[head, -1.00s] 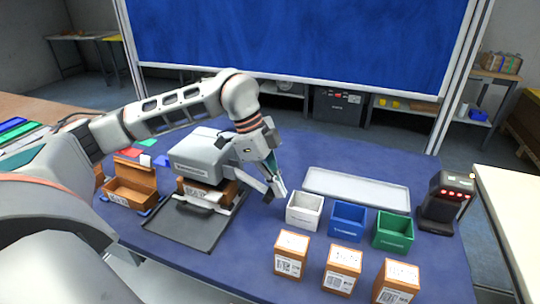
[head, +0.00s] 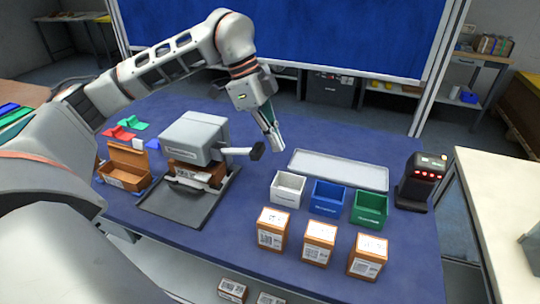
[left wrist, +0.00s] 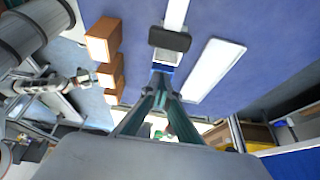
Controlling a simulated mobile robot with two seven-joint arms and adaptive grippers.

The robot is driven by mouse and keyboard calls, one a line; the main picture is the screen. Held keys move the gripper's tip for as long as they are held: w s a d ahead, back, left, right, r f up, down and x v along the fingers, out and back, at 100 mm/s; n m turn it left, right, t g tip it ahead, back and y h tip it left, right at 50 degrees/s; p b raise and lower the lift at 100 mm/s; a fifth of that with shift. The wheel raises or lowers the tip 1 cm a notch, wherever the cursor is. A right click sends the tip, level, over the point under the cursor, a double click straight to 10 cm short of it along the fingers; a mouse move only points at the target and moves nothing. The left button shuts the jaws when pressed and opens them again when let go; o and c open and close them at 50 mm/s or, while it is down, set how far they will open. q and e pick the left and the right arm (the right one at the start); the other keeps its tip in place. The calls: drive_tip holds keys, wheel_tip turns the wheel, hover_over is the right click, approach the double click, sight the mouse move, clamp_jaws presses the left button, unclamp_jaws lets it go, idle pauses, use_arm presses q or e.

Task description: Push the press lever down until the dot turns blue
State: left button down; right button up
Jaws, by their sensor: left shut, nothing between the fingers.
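The grey press (head: 190,137) stands on a dark base plate. Its light lever sticks out to the right and ends in a black handle (head: 257,150). The handle (left wrist: 170,38) also shows in the left wrist view, beyond my fingertips. A brown carton (head: 196,173) sits under the press head. My left gripper (head: 277,146) is shut and empty, just right of the handle with a small gap in the picture. Its fingertips (left wrist: 161,72) point down. I cannot make out the dot. Part of another arm, likely my right, shows at the wrist view's left; its jaws are unclear.
White (head: 287,190), blue (head: 328,199) and green (head: 369,209) bins stand to the right, with three cartons in front. A white tray (head: 340,171) lies behind them. A black scanner (head: 420,183) stands at far right. An open carton box (head: 126,167) is left of the press.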

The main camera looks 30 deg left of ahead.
use_arm(q)
drive_tip(key=shift+w+d+r, duration=0.1)
drive_tip(key=shift+d+r, duration=0.2)
drive_tip(key=shift+r, duration=0.6)
drive_tip(key=shift+d+r, duration=0.3)
drive_tip(key=shift+r, duration=0.55)
